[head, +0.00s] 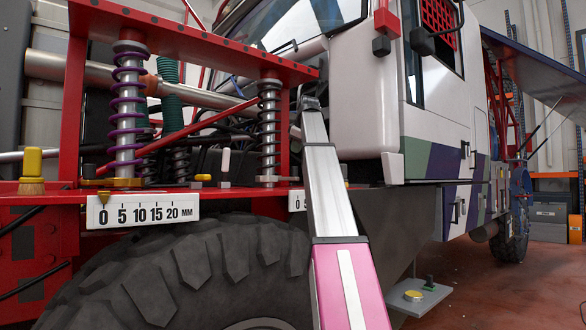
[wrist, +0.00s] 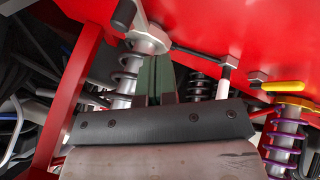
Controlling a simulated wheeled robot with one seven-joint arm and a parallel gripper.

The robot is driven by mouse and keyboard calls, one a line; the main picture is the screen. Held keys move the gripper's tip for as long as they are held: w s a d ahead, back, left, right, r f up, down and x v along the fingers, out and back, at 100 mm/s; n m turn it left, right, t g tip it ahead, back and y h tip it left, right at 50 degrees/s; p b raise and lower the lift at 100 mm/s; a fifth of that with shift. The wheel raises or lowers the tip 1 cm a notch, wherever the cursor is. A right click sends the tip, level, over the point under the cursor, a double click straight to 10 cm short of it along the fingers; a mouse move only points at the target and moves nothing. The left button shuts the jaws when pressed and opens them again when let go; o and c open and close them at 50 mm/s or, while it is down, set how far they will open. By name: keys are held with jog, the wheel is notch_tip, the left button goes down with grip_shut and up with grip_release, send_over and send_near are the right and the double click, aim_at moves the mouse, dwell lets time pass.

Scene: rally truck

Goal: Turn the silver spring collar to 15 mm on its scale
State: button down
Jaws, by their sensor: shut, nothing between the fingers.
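The silver coil spring (head: 268,125) stands upright in the red frame, with the silver collar (head: 268,181) at its foot. A bar runs left from the collar to an upright white peg (head: 224,160). In the wrist view the collar (wrist: 150,40), its bar and the white peg (wrist: 225,82) show near the red plate. A scale plate (head: 297,201) is mostly hidden behind my arm; its pointer and reading cannot be made out. My gripper shows in the wrist view (wrist: 156,62), with green fingers together and empty, between spring and peg in the picture. Contact cannot be told.
A purple spring (head: 127,100) with a gold collar (head: 112,182) stands left. Its scale (head: 143,212) runs 0 to 20 mm, with a gold pointer near 0. A yellow peg (head: 203,178) is nearby. A red upright (wrist: 72,100) flanks the gripper; a tyre (head: 190,270) is below.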

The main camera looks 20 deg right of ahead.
aim_at(294, 172)
jog(key=x, duration=1)
jog(key=shift+w+d+r, duration=0.1)
jog(key=shift+w+d, duration=0.25)
jog(key=shift+w, duration=0.2)
jog(key=shift+w+d, duration=0.4)
jog(key=shift+w, duration=0.15)
jog(key=shift+w+d, duration=0.35)
jog(key=shift+w, duration=0.2)
jog(key=shift+w+d, duration=0.4)
jog(key=shift+d, duration=0.3)
jog(key=shift+s+a, duration=0.15)
